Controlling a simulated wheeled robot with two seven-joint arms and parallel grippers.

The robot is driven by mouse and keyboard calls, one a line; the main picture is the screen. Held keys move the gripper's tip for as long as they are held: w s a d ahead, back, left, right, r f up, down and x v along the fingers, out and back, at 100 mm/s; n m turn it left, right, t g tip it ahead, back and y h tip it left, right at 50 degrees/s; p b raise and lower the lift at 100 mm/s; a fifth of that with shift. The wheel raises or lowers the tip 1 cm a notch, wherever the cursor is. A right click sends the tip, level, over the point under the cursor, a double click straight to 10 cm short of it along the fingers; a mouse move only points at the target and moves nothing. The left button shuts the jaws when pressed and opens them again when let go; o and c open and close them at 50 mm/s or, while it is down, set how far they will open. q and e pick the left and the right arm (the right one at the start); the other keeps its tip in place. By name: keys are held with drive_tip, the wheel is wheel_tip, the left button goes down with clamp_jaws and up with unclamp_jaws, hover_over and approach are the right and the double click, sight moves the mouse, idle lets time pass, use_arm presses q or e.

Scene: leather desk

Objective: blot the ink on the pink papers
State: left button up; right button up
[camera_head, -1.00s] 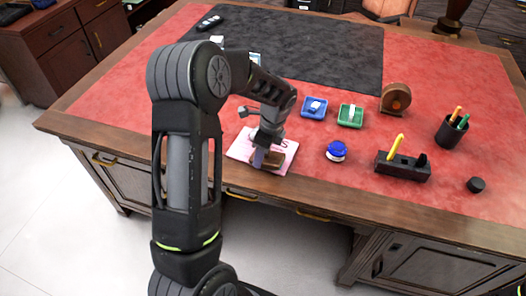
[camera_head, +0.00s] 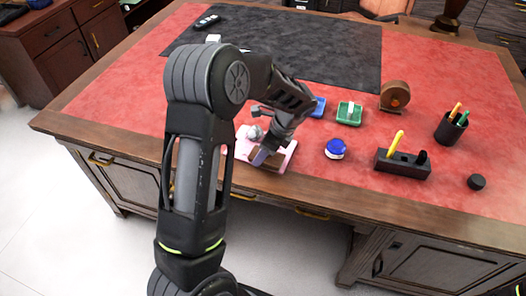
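Pink paper (camera_head: 287,160) lies near the front edge of the desk, left of the middle. My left gripper (camera_head: 262,154) is low over it and appears shut on a brown blotter (camera_head: 272,161). The blotter is tilted and at or just above the paper; I cannot tell whether it touches. The gripper and blotter cover most of the paper, so ink marks on it cannot be made out now. My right gripper is not in view.
A blue tray (camera_head: 319,106), partly hidden by my arm, and a green tray (camera_head: 349,114) stand behind. A blue-topped jar (camera_head: 335,149), black pen stand (camera_head: 403,165), brown round object (camera_head: 395,97), pen cup (camera_head: 450,130) and black disc (camera_head: 476,182) are to the right.

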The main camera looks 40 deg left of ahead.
use_arm(q)
drive_tip(key=shift+r+p, duration=3.15)
drive_tip(key=shift+r, duration=0.9)
drive_tip(key=shift+f, duration=0.1)
